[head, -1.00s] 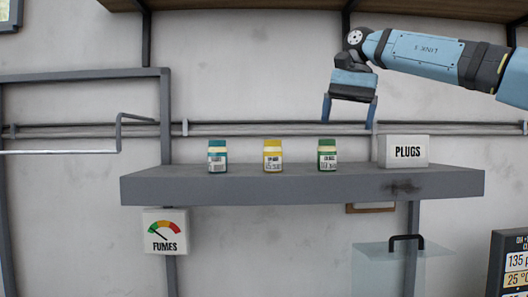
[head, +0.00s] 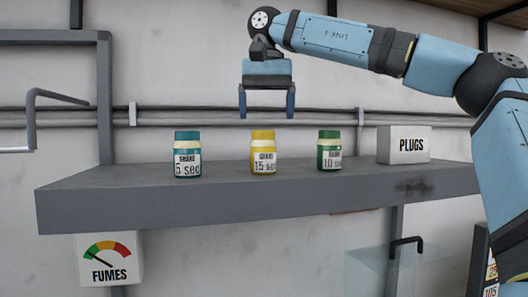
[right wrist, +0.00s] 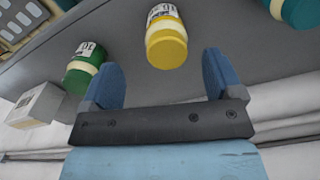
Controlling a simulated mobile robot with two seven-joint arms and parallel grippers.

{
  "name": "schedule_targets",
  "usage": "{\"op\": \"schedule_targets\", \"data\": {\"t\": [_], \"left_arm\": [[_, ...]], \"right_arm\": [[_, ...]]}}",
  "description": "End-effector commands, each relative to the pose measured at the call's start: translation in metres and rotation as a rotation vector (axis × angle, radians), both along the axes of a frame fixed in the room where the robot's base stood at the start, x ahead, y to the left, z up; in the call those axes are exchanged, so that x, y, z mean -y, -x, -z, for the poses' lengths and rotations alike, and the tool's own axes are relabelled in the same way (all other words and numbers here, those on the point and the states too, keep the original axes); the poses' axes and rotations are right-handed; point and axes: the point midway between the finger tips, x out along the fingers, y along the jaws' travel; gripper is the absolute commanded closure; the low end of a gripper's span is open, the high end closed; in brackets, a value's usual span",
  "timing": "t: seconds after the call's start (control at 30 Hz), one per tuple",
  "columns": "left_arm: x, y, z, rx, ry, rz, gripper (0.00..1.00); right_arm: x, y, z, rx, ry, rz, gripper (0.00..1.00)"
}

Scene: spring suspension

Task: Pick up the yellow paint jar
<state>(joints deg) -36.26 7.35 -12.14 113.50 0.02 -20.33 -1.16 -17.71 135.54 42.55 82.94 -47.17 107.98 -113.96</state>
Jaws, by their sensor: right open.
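The yellow paint jar (head: 263,153) stands upright on the grey shelf (head: 110,200), between a teal jar (head: 187,155) and a green jar (head: 329,151). Its label reads "SHAKE 15 sec". My right gripper (head: 267,113) is open and empty, fingers pointing down, above the yellow jar and apart from it. In the right wrist view the yellow jar (right wrist: 166,42) shows beyond the open fingers of my gripper (right wrist: 166,75), roughly midway between them. The green jar (right wrist: 86,67) is left of it there. My left gripper is not in view.
A white PLUGS box (head: 404,145) stands on the shelf right of the green jar. Rails (head: 345,117) run along the wall behind. A FUMES gauge (head: 109,260) hangs below the shelf. A clear container with a black handle (head: 406,243) is below right.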

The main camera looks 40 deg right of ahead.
Motion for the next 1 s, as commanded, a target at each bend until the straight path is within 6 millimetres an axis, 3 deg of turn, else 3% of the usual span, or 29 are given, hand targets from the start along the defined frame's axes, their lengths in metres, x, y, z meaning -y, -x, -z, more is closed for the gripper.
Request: {"op": "schedule_targets", "data": {"t": [0.1, 0.33, 0.6, 0.87, 0.9, 1.0], "left_arm": [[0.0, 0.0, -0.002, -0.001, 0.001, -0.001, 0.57], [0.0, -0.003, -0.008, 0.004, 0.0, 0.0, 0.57], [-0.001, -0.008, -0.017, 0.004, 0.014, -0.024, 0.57], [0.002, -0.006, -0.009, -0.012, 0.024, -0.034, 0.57], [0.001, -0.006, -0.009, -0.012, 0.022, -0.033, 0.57], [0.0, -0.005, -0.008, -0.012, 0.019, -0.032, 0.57]], "right_arm": [[0.0, 0.0, 0.016, -0.002, -0.001, 0.0, 0.14], [0.0, -0.001, 0.032, -0.004, 0.0, -0.001, 0.14], [0.002, -0.002, 0.07, -0.002, -0.001, 0.001, 0.14], [0.001, -0.002, 0.075, 0.001, -0.001, 0.001, 0.14], [0.001, -0.002, 0.075, 0.001, -0.001, 0.002, 0.17], [0.001, -0.002, 0.075, 0.001, -0.001, 0.002, 0.4]]}}
